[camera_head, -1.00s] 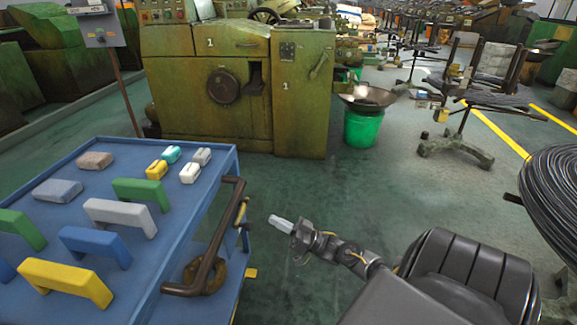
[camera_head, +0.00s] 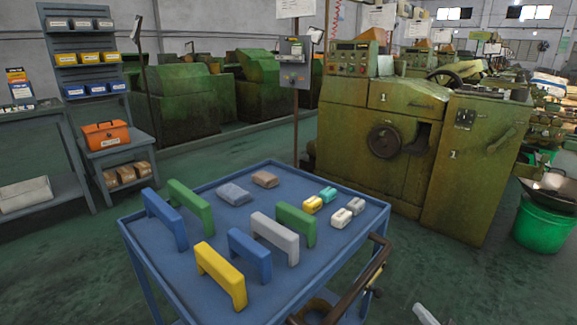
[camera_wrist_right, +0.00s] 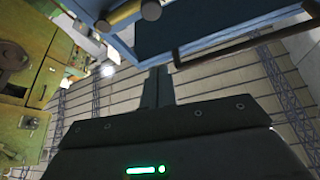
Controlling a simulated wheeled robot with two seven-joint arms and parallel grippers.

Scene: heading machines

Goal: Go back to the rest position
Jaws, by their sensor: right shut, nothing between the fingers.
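My right gripper (camera_head: 426,314) shows only as a pale tip at the bottom edge of the head view, right of the blue cart (camera_head: 137,246). In the right wrist view its two dark fingers (camera_wrist_right: 157,84) are shut together with nothing between them. They are near the cart's dark handle (camera_wrist_right: 235,46) in that picture; I cannot tell the gap. My left gripper is not in view.
The cart carries a yellow handle (camera_head: 221,276), a grey handle (camera_head: 275,234), and several other handles and small blocks. A green machine (camera_head: 385,135) stands behind it. A green bucket (camera_head: 543,226) stands at right. Shelving with an orange toolbox (camera_head: 106,136) stands at left.

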